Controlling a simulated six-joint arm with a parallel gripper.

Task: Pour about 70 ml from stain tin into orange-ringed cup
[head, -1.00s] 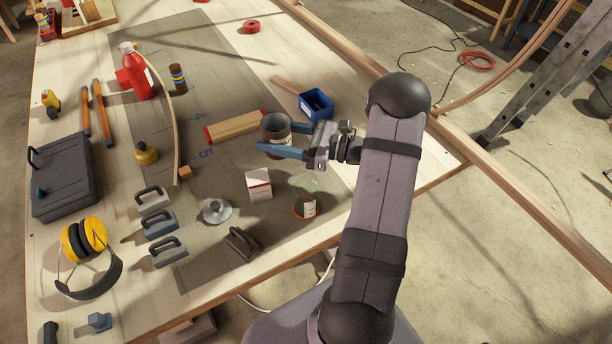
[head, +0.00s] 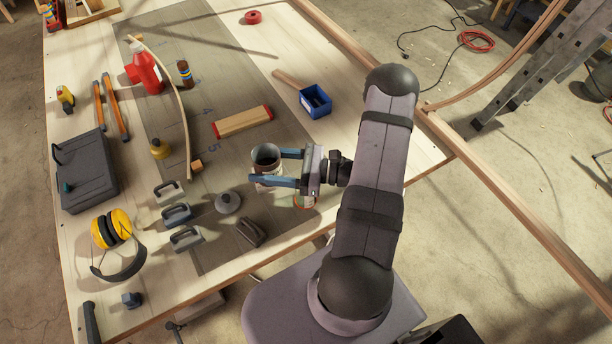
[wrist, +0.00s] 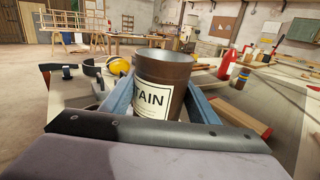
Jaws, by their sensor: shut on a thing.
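The stain tin (head: 266,154) is a brown, open-topped can with a white label. My gripper (head: 278,168) is shut on it, one blue finger on each side. In the wrist view the tin (wrist: 168,82) stands about upright between the fingers, and part of its label reads "TAIN". Its contents cannot be made out. The orange-ringed cup (head: 304,204) is on the bench just below my gripper in the head view. The gripper covers much of it, so only its near part shows.
A grey lidded disc (head: 228,202) and several sanding blocks (head: 186,238) lie left of the cup. A wooden block with red ends (head: 242,122) and a blue box (head: 315,101) lie behind the tin. The white box seen earlier is mostly hidden.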

